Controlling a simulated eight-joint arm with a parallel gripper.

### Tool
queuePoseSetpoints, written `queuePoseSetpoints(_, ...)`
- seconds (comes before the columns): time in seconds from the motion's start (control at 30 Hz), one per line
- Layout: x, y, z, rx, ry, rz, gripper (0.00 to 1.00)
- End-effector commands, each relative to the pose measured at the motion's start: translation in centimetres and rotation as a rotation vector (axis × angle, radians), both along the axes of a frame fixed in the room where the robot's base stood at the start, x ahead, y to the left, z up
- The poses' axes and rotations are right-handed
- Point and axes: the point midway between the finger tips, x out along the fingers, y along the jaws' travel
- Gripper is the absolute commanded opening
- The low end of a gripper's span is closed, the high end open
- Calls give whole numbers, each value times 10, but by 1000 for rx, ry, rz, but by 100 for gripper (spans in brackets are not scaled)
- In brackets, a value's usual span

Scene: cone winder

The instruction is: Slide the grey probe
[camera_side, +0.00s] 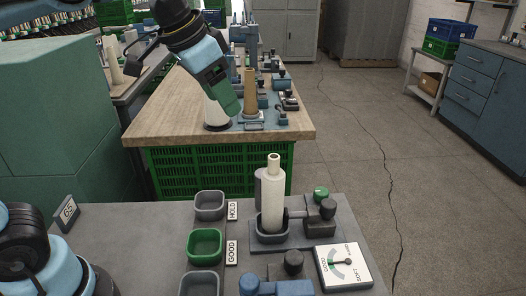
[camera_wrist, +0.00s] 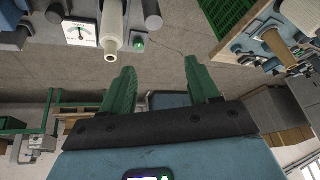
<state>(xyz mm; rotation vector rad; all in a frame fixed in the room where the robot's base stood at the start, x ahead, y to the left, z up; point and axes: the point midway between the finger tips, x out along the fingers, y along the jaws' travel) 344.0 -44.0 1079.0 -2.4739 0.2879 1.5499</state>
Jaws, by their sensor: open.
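The grey probe (camera_side: 322,216) is a dark block with a round knob and a short rod pointing left at a cream cone (camera_side: 272,205). The cone stands upright in a dark cup on the grey bench; I cannot tell whether the rod touches it. My gripper (camera_side: 229,106) hangs tilted above and behind the bench, well away from the probe. In the wrist view its green fingers (camera_wrist: 163,82) are apart with nothing held between them.
A dial gauge (camera_side: 343,265) marked SOFT and GOOD lies in front of the probe. A green knob (camera_side: 321,193) sits behind it. Trays (camera_side: 209,206) marked HOLD and GOOD stand left. A wooden table (camera_side: 165,123) with cones lies behind. The space above the probe is clear.

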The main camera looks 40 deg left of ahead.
Motion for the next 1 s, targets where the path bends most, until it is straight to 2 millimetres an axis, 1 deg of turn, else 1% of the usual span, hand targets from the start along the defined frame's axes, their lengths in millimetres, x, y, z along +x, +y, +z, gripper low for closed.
queuePoseSetpoints(0.03,11,-9,5,12,24,-42,60)
queuePoseSetpoints(0.23,46,-45,12,68,119,-212,60)
queuePoseSetpoints(0.37,67,-72,9,102,180,-324,60)
queuePoseSetpoints(0.5,86,-102,0,138,244,-445,60)
queuePoseSetpoints(0.6,96,-122,-9,161,285,-522,60)
queuePoseSetpoints(0.7,102,-138,-18,178,317,-584,60)
queuePoseSetpoints(1.0,111,-172,-42,214,388,-717,60)
